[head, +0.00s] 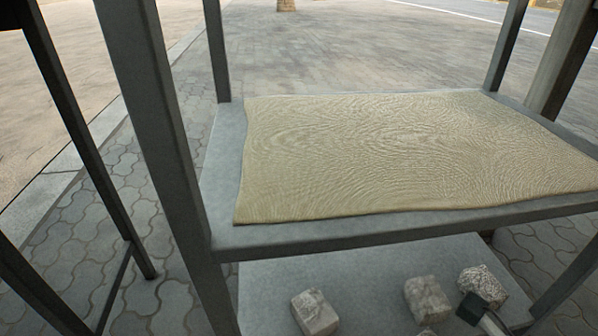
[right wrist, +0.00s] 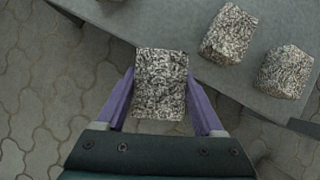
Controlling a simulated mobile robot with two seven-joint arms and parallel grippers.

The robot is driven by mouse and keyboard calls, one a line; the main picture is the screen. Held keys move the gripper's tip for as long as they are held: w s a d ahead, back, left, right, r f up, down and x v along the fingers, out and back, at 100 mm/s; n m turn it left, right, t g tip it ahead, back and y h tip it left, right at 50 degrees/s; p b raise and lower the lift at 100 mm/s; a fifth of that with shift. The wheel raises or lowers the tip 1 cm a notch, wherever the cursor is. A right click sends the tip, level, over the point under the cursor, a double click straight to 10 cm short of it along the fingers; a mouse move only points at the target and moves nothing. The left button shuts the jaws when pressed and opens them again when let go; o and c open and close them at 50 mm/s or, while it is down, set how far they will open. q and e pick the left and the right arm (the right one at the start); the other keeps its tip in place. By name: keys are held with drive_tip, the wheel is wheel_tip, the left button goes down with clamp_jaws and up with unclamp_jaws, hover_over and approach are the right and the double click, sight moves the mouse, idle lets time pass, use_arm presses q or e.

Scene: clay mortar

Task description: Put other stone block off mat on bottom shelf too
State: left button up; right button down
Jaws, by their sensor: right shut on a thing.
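My right gripper (right wrist: 160,78) is shut on a speckled stone block (right wrist: 160,90), gripped between its two purple fingers. In the right wrist view the block shows against the shelf's edge and the paving. The bottom shelf (head: 272,278) is grey. Two blocks also show on the shelf in the right wrist view, an upper one (right wrist: 228,34) and a right one (right wrist: 284,72). The beige mat (head: 400,150) on the upper shelf is bare. My left gripper is out of view.
Grey metal posts (head: 160,130) stand at the shelf's corners. The upper shelf's front rail (head: 340,238) runs above the bottom shelf. Bare shelf lies between the left and middle blocks.

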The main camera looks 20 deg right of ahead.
drive_tip(key=w+b, duration=0.1)
drive_tip(key=w, duration=0.1)
drive_tip(key=w+a+b, duration=0.1)
drive_tip(key=w+b, duration=0.1)
drive_tip(key=w+f+b, duration=0.1)
drive_tip(key=w, duration=0.1)
drive_tip(key=shift+w+a+b, duration=0.25)
drive_tip(key=shift+a+b, duration=0.05)
drive_tip(key=shift+a, duration=0.05)
drive_tip(key=w+b, duration=0.2)
drive_tip(key=w, duration=0.1)
drive_tip(key=w+a+b, duration=0.1)
drive_tip(key=w+b, duration=0.1)
drive_tip(key=w, duration=0.1)
drive_tip(key=w+b, duration=0.2)
drive_tip(key=w, duration=0.2)
drive_tip(key=shift+a+r, duration=0.25)
wheel_tip(320, 180, down, 4)
drive_tip(key=b, duration=0.3)
drive_tip(key=shift+r+b, duration=0.25)
drive_tip(key=shift+b, duration=0.15)
drive_tip(key=shift+r, duration=0.1)
unclamp_jaws()
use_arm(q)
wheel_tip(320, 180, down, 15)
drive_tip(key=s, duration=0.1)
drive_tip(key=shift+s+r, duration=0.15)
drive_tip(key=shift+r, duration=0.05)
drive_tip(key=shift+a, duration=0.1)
